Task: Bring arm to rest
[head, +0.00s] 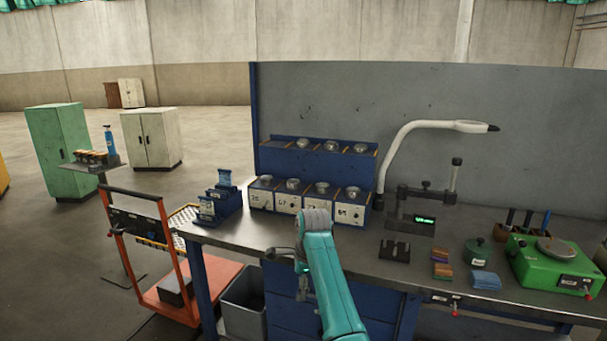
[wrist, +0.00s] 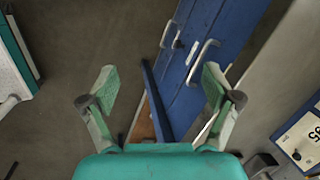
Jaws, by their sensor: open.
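My gripper (wrist: 159,72) is open and empty in the wrist view, its two pale green fingers spread wide apart. Below and between them are the floor and a blue cabinet front with metal handles (wrist: 200,62). In the head view my teal arm stands in front of the workbench (head: 350,240), with its grey joint near the bench's front edge. The gripper itself is largely hidden there by the arm, so its exact gap to the bench cannot be told.
A row of numbered boxes (head: 288,202) stands on the bench behind the arm. A white curved lamp (head: 405,135), a green scale (head: 550,265) and a black holder (head: 394,251) are to the right. An orange cart (head: 190,295) and a grey bin (head: 243,305) are at left.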

